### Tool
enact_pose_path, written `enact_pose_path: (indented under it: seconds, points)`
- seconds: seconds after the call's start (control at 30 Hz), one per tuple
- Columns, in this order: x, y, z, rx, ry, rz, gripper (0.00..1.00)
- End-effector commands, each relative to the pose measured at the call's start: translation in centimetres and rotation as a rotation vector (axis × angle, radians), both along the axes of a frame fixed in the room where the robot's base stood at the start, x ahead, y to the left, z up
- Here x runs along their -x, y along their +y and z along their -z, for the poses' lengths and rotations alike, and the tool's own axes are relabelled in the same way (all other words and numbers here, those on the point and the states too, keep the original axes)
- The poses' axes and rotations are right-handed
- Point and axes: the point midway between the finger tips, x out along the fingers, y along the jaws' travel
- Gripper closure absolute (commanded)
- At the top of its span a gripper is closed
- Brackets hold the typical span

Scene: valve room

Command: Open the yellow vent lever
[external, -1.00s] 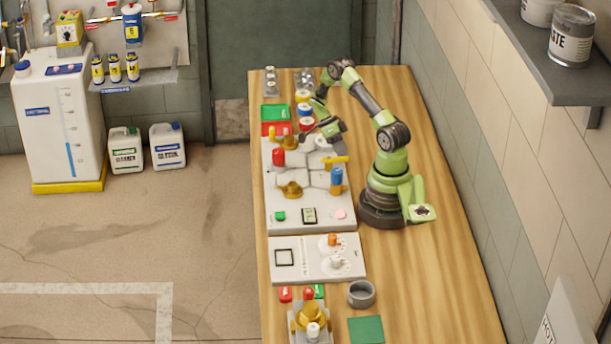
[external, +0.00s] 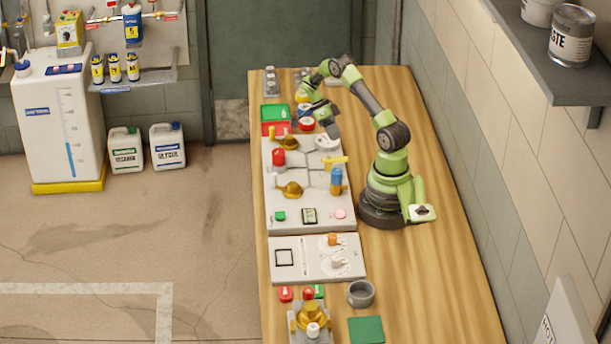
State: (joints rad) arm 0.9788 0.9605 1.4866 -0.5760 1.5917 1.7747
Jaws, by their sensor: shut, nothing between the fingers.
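A yellow lever (external: 335,160) lies roughly horizontal at the right side of the grey valve panel (external: 300,219), above a blue cylinder (external: 336,178). A second small yellow handle (external: 271,133) stands at the panel's far left corner, beside a brass valve (external: 289,142); which of the two is the vent lever I cannot tell. My gripper (external: 303,112) is shut and empty above the panel's far end, apart from the yellow lever at the right. Its fingertips are small and hard to make out.
A red knob (external: 278,157) and another brass valve (external: 291,189) stand on the panel. Green and red trays (external: 275,112) lie beyond it. A second panel (external: 308,269) and a grey cup (external: 361,293) are nearer. The table's right side is clear.

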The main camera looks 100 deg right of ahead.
Motion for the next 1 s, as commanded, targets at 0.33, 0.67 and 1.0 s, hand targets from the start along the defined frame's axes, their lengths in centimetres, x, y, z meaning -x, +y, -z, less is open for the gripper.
enact_pose_path:
  seconds: [0.33,0.67,1.0]
  points:
    - [-1.5,-1.9,-3.2,0.001,-0.001,0.0,1.0]
    - [-1.6,-1.9,-3.4,-0.001,0.001,0.0,1.0]
    - [-2.1,-1.6,-4.0,0.001,-0.031,-0.046,1.0]
